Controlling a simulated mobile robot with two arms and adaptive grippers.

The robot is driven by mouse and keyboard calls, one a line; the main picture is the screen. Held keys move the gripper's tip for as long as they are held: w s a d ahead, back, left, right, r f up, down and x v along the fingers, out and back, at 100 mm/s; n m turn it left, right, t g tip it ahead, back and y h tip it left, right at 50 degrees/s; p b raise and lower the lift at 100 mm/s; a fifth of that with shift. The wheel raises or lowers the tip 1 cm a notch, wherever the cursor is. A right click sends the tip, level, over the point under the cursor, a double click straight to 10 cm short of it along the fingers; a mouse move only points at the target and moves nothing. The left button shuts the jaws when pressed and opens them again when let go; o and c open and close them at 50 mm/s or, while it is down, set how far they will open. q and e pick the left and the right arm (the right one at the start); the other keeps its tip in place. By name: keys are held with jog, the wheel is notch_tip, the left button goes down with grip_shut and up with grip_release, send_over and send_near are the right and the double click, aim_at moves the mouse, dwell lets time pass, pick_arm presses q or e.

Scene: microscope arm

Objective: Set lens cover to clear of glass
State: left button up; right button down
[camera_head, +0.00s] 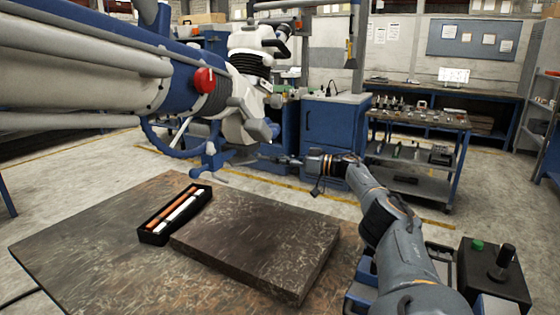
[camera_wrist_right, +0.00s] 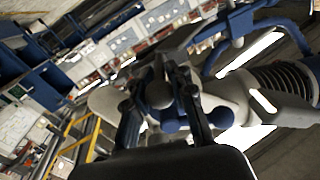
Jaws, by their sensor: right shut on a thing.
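The large white-and-blue microscope arm (camera_head: 90,55) comes in from the left and carries a hanging optical head (camera_head: 240,128). My right gripper (camera_head: 268,158) reaches left to just below and right of this head. In the right wrist view my right gripper (camera_wrist_right: 162,78) has its two dark fingers close together at the tips, shut on a small part among grey and blue microscope parts (camera_wrist_right: 228,105). I take this part to be the lens cover; its outline is too small and covered to tell, and so is its position relative to the glass. My left gripper is not in view.
A worn brown table (camera_head: 90,235) with a raised slab (camera_head: 255,235) stands in front. A black tray (camera_head: 150,236) with orange and white sticks lies on it. A blue cabinet (camera_head: 330,125) and a parts cart (camera_head: 420,117) stand behind my right arm.

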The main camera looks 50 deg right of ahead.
jog(key=c, duration=1.1)
grip_release()
jog(key=shift+s+f, duration=0.1)
jog(key=v, duration=1.1)
jog(key=shift+s+d, duration=0.15)
jog(key=shift+s, duration=0.15)
